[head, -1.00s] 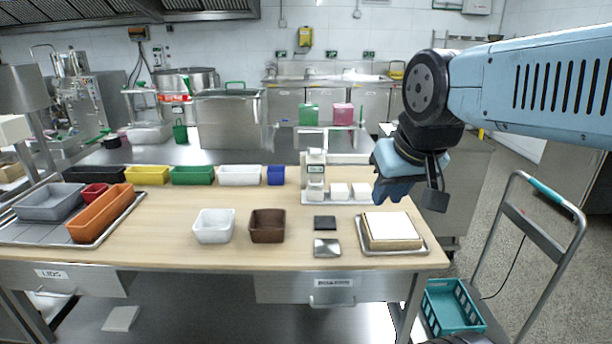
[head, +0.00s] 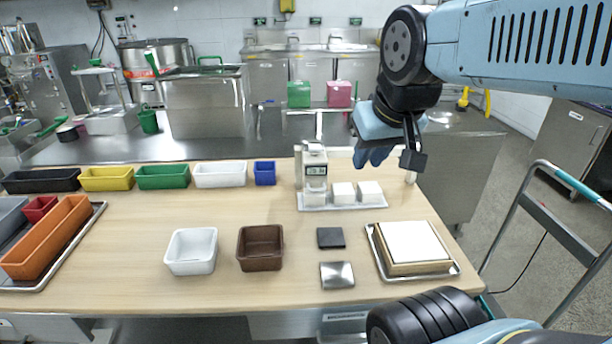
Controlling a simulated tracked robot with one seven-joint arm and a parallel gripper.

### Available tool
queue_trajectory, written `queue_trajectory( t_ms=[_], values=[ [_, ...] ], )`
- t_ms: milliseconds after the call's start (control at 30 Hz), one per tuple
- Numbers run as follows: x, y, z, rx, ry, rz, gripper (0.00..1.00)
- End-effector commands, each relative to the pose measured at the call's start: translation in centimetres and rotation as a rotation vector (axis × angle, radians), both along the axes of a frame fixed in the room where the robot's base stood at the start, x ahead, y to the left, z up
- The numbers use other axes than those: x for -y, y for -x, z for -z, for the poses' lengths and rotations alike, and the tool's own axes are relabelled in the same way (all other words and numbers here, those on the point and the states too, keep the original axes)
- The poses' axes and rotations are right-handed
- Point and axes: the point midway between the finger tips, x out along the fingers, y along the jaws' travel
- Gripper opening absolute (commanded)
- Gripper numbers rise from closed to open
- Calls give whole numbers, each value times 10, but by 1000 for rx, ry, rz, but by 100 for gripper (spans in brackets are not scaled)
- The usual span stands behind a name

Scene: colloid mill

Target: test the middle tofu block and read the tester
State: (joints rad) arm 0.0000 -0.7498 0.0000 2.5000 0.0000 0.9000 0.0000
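A white tray (head: 350,206) on the wooden table holds three small white tofu blocks in a row. The middle tofu block (head: 343,193) stands between the right block (head: 370,192) and the left block (head: 315,196). The tester (head: 314,162), a pale upright device with a small display, stands over the left block. The display is too small to read. My gripper (head: 372,160) hangs above and behind the right end of the tray, apart from the blocks.
A white bin (head: 191,250), a brown bin (head: 260,247), a dark pad (head: 331,238) and a metal plate (head: 337,275) lie in front. A framed white board on a metal tray (head: 449,271) is at right. Coloured bins line the left. A trolley (head: 574,195) stands right.

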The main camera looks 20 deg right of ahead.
Motion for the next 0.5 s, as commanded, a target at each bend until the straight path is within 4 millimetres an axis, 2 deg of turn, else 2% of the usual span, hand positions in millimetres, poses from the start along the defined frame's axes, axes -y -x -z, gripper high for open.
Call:
queue_trajectory(
  t_ms=[333,500],
  values=[
    [0,-1,-1,-2,4,-7,22],
    [1,-18,-1,-27,50,-82,22]
  ],
)
